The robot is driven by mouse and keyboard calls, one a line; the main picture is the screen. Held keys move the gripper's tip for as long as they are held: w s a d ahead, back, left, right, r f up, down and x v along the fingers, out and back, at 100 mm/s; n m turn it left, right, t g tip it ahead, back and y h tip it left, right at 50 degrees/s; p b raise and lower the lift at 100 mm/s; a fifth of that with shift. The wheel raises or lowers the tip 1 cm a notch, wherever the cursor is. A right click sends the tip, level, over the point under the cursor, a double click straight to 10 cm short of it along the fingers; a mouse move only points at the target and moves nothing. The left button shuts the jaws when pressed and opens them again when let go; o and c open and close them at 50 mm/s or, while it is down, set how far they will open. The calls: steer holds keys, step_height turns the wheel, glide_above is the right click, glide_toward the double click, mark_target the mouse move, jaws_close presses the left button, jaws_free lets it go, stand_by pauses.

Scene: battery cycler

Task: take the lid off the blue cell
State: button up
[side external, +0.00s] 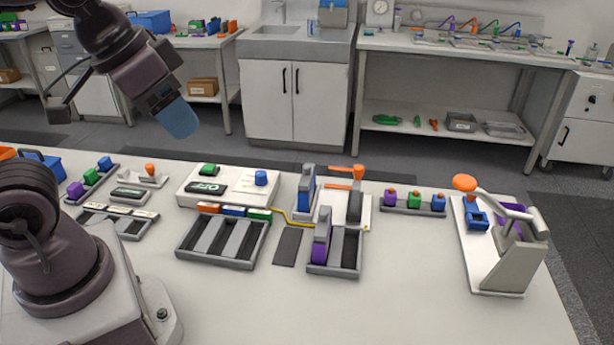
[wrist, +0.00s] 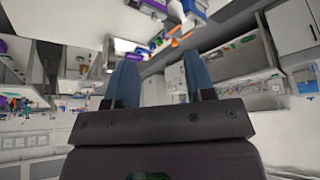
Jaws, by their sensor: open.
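A small blue cell (side external: 438,203) stands at the right end of a dark rack, with a small orange cap-like top on it. A green cell (side external: 413,200) and a purple cell (side external: 390,198) with similar tops share the rack. Other blue pieces show too: a blue cylinder (side external: 260,178) on the white box and a blue block (side external: 105,163) in the left rack. My gripper (side external: 178,120) is high above the left part of the table, far from the rack. In the wrist view its blue fingers (wrist: 160,82) are apart with nothing between them.
A purple upright piece (side external: 322,240) stands in a slotted tray at the middle. A press-like device (side external: 515,255) with an orange knob stands right of the cell rack. An empty slotted tray (side external: 182,254) lies left of centre. The front of the table is clear.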

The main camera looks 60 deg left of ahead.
steer(key=w+a+f+g, duration=0.2)
steer(key=w, duration=0.4)
steer(key=m+g, duration=0.3)
steer(key=m, duration=1.5)
glide_above(307, 166)
steer(key=f, duration=1.7)
steer(key=shift+s+a+f, duration=0.1)
steer(key=shift+s, duration=0.3)
steer(key=shift+w+f, duration=0.2)
steer(key=shift+f, duration=1.15)
steer(key=shift+w+f, duration=0.2)
steer(key=shift+f, duration=1.15)
jaws_close()
steer(key=shift+r, duration=0.1)
